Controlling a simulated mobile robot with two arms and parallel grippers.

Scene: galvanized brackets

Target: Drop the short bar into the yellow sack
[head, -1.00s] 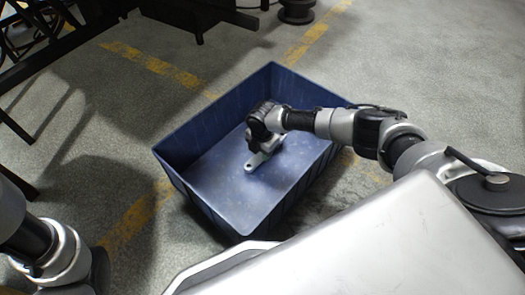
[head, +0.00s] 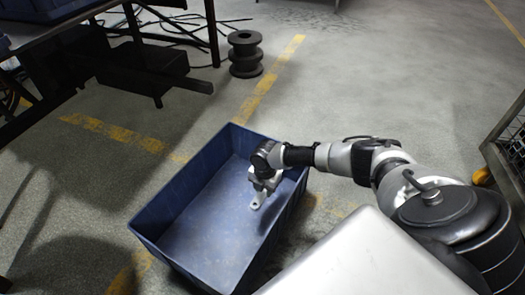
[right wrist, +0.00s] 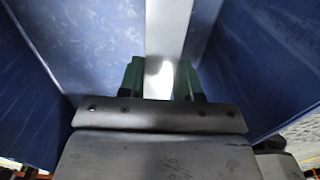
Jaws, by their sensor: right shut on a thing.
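My right gripper (head: 264,180) is over the blue crate, pointing down, and is shut on a grey metal bar (head: 259,200) with a hole near its end. I take this to be the short bar. In the right wrist view the bar (right wrist: 166,45) runs up between the two fingers (right wrist: 160,78). Whether it clears the crate floor is hard to tell. No yellow sack can be made out for sure; a small yellow-orange thing (head: 482,176) shows at the right edge, too small to name. My left gripper is out of view.
The blue crate (head: 165,205) has high walls around the gripper. A wire cage (head: 508,150) stands at the right edge. A dark spool (head: 245,55) and a table (head: 60,35) are at the back. The floor at upper right is clear.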

